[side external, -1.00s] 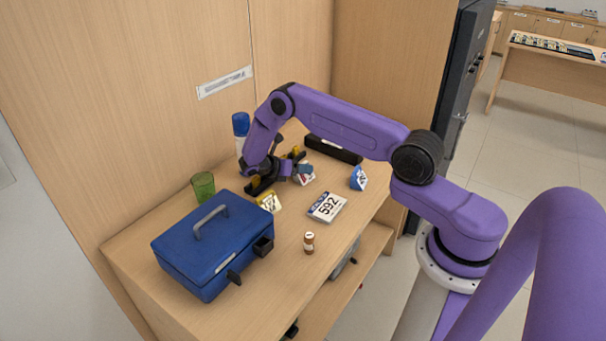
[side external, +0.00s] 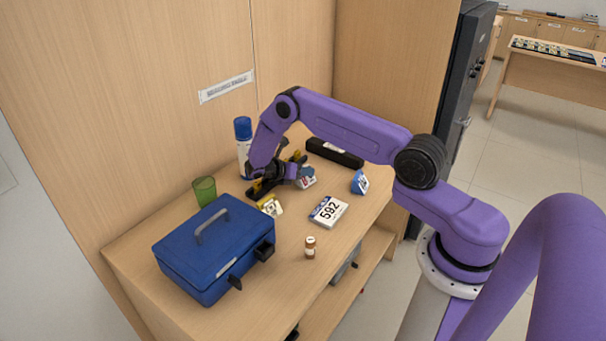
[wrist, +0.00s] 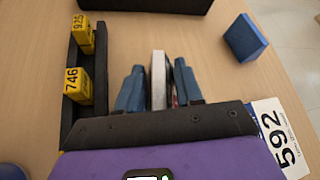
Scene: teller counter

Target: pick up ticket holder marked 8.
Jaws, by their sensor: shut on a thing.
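My gripper (wrist: 159,88) is low over the counter, its two blue fingertips shut on a thin, pale ticket holder (wrist: 158,72). The holder stands upright between the fingers, seen edge-on in the wrist view. In the side view, its white face with some red (side external: 308,179) shows beside the fingers. Its number cannot be read, and I cannot tell whether it touches the counter. A blue ticket holder (side external: 360,182) stands apart to the right; it also shows in the wrist view (wrist: 245,38). A yellow one with a white face (side external: 271,207) is in front of my gripper.

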